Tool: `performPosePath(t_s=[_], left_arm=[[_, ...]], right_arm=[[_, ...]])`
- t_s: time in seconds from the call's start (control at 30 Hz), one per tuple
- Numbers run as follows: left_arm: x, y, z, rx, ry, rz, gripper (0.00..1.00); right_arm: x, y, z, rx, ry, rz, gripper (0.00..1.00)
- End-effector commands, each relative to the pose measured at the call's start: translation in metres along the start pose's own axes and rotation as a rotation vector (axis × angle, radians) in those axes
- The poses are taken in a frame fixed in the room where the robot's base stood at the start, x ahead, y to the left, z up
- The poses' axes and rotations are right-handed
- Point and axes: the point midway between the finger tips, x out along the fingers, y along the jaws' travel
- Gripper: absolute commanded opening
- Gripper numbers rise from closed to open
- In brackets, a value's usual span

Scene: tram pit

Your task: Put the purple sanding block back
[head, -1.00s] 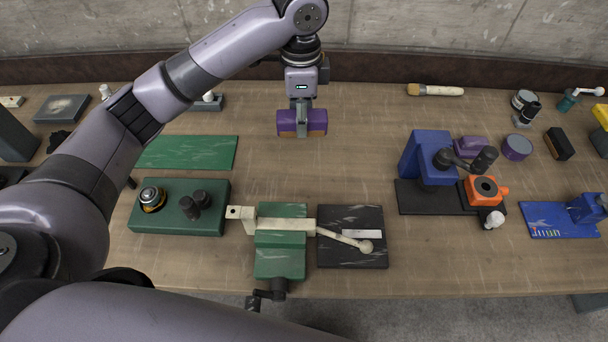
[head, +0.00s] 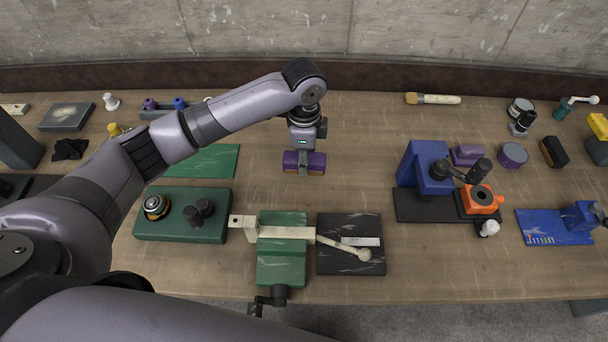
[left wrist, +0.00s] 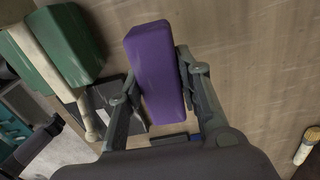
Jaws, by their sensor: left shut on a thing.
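The purple sanding block (head: 292,160) has a brown underside edge and is held crosswise in my left gripper (head: 304,150), near the middle of the bench. In the left wrist view the block (left wrist: 156,65) shows as a long purple bar between the two grey fingers, which close on its sides. The block appears level and over bare wood. I cannot tell whether it touches the bench top or hangs just above it. My right gripper is not in view.
A green mat (head: 212,161) lies left of the block. A green vise (head: 281,262) with a pale bar and a black plate (head: 351,262) stand in front. A blue fixture (head: 424,170) and another purple piece (head: 466,155) are to the right. Bare bench surrounds the block.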

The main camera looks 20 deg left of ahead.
Motion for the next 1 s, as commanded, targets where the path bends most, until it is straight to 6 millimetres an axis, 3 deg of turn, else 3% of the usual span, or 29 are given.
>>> performPosePath(t_s=[0.13,0.43,0.6,1.0], left_arm=[[0.03,0.001,0.0,0.0,-0.002,0.003,0.01],[0.062,0.001,0.0,0.001,-0.002,0.003,0.01],[0.081,0.001,0.0,0.001,0.0,0.001,0.01],[0.089,0.0,0.0,0.001,0.0,0.0,0.01]], right_arm=[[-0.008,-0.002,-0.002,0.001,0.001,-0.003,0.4],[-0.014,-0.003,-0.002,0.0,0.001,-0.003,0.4],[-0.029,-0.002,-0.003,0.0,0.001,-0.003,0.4],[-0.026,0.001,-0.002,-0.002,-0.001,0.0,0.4]])
